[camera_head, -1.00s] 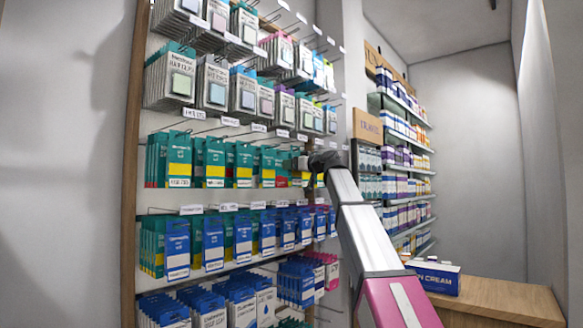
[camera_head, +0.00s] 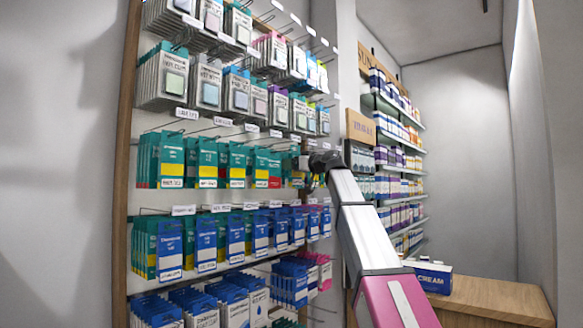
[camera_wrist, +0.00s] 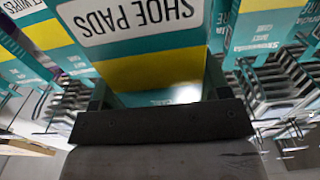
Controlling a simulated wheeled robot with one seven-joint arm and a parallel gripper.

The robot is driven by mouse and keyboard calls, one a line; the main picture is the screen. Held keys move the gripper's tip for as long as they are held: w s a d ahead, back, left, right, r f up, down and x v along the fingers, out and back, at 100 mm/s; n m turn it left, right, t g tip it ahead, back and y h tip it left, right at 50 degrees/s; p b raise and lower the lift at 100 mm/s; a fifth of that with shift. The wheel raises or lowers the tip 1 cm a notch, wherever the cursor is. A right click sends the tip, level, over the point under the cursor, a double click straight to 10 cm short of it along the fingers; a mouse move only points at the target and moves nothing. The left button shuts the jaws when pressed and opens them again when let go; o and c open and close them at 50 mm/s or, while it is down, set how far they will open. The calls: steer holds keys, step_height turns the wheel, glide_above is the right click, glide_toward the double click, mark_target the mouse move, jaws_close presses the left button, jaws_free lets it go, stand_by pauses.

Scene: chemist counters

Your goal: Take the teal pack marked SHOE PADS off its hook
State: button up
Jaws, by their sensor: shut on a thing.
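The teal pack marked SHOE PADS (camera_wrist: 135,25) fills the top middle of the wrist view, its lettering upside down above a yellow band. My gripper (camera_wrist: 155,88) is shut on this pack, with one dark finger on each side of its yellow and teal end. The pack's hook end is out of the wrist view, so I cannot tell whether it hangs on its hook. In the head view my gripper (camera_head: 305,164) is small, at the right end of the middle row of teal packs. The held pack is not distinct there.
Teal packs stand close on both sides: one marked WIPES (camera_wrist: 28,65) at left and another teal pack (camera_wrist: 268,35) at right. Wire hooks fill the rack around them.

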steer(key=shift+s+d, duration=0.2)
steer(key=shift+d, duration=0.05)
steer(key=shift+s+d, duration=0.1)
steer(key=v, duration=0.6)
steer(key=shift+s+d, duration=0.2)
steer(key=shift+d, duration=0.1)
stand_by(0.3)
